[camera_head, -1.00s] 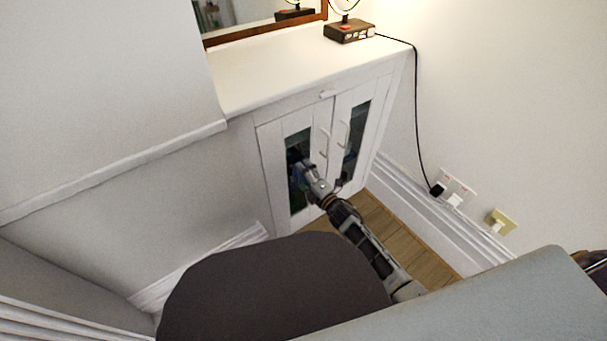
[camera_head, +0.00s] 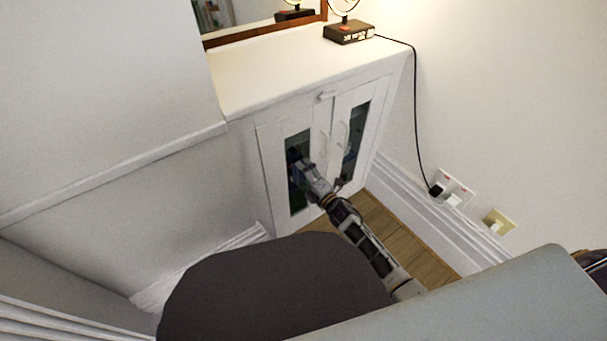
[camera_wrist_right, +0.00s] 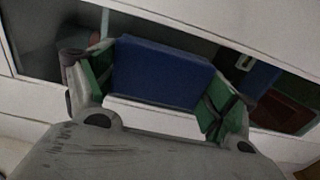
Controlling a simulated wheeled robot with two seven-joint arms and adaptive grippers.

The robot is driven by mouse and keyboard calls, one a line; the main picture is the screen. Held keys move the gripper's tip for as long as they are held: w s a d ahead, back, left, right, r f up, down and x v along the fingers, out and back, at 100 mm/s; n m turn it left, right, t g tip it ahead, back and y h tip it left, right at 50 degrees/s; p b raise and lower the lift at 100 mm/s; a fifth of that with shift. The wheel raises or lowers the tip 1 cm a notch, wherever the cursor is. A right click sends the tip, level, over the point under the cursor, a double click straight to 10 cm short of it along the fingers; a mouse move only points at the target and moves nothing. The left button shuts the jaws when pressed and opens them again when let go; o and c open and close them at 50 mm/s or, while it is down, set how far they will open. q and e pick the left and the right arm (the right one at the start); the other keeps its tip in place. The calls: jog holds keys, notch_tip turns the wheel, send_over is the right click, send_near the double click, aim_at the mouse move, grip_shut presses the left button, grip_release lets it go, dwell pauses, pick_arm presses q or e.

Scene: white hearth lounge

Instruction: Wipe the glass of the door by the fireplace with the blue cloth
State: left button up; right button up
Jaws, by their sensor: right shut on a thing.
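A low white cabinet (camera_head: 290,88) has two doors, each with a narrow dark glass panel and a pale handle. My right gripper (camera_head: 296,168) is at the left door's glass (camera_head: 297,142), about midway up the panel. In the right wrist view the blue cloth (camera_wrist_right: 160,72) is a flat blue block between the two green-padded fingers of my right gripper (camera_wrist_right: 157,88), which is shut on it. The cloth faces the dark glass; I cannot tell whether it touches. In the head view the cloth is mostly hidden by the gripper. My left gripper is not in view.
A lamp with a dark base (camera_head: 349,32) stands on the cabinet top beside a wood-framed mirror (camera_head: 262,28). Its black cable (camera_head: 417,100) runs down to wall sockets (camera_head: 457,190). A dark rounded seat (camera_head: 270,290) fills the near floor. A strip of wooden floor (camera_head: 400,238) shows.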

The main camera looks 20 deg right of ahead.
aim_at(298, 151)
jog(key=shift+a+r+p, duration=0.1)
jog(key=shift+r+p, duration=0.85)
jog(key=shift+r, duration=0.55)
jog(key=shift+r, duration=0.1)
jog(key=shift+s+r+p, duration=0.1)
jog(key=shift+r+p, duration=1.2)
jog(key=shift+p, duration=0.1)
jog(key=shift+r+p, duration=1.35)
jog(key=shift+r, duration=0.2)
jog(key=shift+r, duration=0.1)
jog(key=shift+r+p, duration=1.4)
jog(key=shift+p, duration=0.05)
